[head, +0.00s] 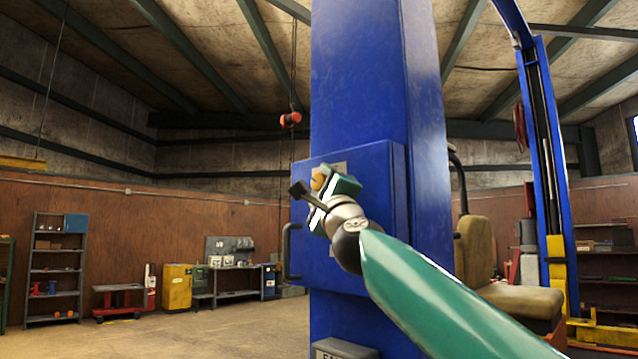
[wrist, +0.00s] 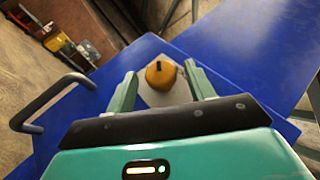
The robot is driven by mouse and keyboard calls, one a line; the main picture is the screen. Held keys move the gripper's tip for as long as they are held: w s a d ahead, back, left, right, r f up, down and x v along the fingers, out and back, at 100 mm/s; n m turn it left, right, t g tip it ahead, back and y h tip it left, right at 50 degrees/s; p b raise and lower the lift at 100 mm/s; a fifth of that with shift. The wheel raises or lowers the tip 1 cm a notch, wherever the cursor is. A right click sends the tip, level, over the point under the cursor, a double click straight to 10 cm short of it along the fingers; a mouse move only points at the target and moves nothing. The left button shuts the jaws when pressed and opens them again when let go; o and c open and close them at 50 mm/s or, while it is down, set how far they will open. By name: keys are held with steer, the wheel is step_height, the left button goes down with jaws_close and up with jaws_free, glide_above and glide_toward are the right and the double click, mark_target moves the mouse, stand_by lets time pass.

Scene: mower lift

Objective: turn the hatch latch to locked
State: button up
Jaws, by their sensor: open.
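The hatch latch is a round orange-yellow knob (wrist: 160,74) with a dark mark at its top edge, on a pale plate (wrist: 160,95) on the blue hatch box. In the head view the knob (head: 319,179) shows just past my gripper. My gripper (wrist: 160,82) is open, with one green finger on each side of the knob; I cannot tell whether either finger touches it. In the head view my gripper (head: 322,192) is in front of the blue box (head: 350,270), partly hiding the latch plate.
A dark bar handle (head: 289,252) sticks out from the box's left side; it also shows in the wrist view (wrist: 45,105). The box is on a tall blue post (head: 360,80). A seat (head: 490,260) stands at right. Open floor lies at left, before shelves (head: 55,268).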

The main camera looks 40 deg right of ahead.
steer(key=shift+x, duration=0.95)
steer(key=c, duration=0.9)
steer(key=shift+c, duration=0.2)
